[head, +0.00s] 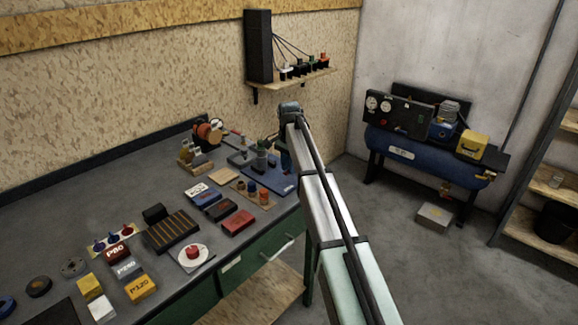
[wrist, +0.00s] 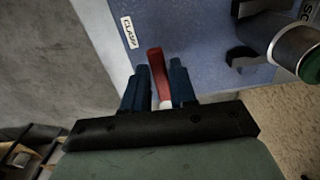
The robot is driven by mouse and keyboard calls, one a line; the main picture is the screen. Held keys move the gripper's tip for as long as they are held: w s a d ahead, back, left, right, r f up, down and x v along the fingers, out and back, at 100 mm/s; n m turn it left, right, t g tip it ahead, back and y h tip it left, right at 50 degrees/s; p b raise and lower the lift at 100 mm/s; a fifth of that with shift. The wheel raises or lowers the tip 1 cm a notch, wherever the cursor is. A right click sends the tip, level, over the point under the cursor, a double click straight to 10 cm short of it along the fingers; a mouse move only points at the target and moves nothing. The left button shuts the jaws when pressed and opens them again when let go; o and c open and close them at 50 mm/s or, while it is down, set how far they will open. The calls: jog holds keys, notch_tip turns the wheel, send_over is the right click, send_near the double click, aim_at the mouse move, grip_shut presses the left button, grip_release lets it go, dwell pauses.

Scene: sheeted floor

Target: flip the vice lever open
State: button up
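The lever has a red handle (wrist: 156,62) with a pale lower part, and shows in the wrist view. It stands up from a blue base plate (wrist: 205,30) with a white label that seems to read "CLAMP". My gripper (wrist: 161,72) has two dark blue fingers, one on each side of the red handle. The fingers are apart; whether either touches the handle I cannot tell. In the head view my gripper (head: 285,160) is over the blue plate (head: 270,178) at the bench's right end. The lever is hidden there behind my gripper.
A grey cylindrical part with a green end (wrist: 297,52) stands on the plate to the right. A wooden holder with small pots (head: 252,192) and several boxes (head: 212,203) crowd the bench to the left. The floor (head: 385,265) right of the bench is open.

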jog(key=o, duration=0.3)
notch_tip(320, 180, up, 14)
jog(key=shift+f, duration=0.1)
dwell(0.6)
